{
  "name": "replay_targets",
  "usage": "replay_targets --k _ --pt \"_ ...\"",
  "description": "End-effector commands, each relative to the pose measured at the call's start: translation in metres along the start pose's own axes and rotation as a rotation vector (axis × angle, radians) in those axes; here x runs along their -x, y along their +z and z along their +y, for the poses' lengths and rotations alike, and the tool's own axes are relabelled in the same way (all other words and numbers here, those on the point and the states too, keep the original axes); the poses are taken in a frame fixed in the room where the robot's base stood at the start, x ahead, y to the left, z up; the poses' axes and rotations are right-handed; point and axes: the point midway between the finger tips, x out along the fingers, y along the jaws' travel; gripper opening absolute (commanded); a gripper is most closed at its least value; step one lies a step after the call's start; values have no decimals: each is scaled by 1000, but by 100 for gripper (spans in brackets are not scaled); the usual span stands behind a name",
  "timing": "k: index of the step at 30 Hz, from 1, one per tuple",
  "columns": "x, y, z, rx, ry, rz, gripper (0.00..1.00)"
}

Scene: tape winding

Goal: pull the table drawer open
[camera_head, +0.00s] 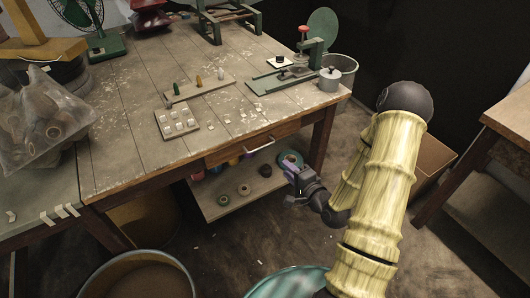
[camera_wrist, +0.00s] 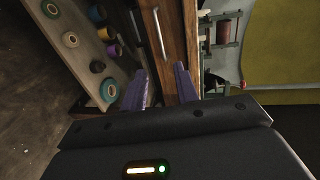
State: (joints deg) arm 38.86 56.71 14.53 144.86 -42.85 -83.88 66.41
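The table drawer (camera_head: 252,150) is a brown wooden front under the tabletop edge, and it looks closed. Its pale metal handle (camera_head: 260,145) is a bar across the front. In the wrist view the drawer front (camera_wrist: 178,45) runs upward, with the handle (camera_wrist: 159,34) beyond my fingertips. My gripper (camera_head: 291,172) is in front of the table, below and right of the handle, apart from it. In the wrist view its two purple fingers (camera_wrist: 160,80) are spread with nothing between them.
The worn wooden table (camera_head: 130,150) holds a press device (camera_head: 290,80) and a small block board (camera_head: 177,122). A shelf (camera_head: 225,208) below carries several tape rolls. A yellow drum (camera_head: 130,275) and a teal-rimmed container (camera_head: 285,284) stand on the floor.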

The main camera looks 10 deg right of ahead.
Motion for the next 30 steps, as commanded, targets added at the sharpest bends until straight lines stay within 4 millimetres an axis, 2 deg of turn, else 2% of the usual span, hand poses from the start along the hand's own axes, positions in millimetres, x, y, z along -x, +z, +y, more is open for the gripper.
replay_targets --k 21,25,30 --pt "-125 1 0 1 -2 0 30" --pt "-142 0 0 1 -1 0 30" --pt "-151 0 0 0 0 1 30"
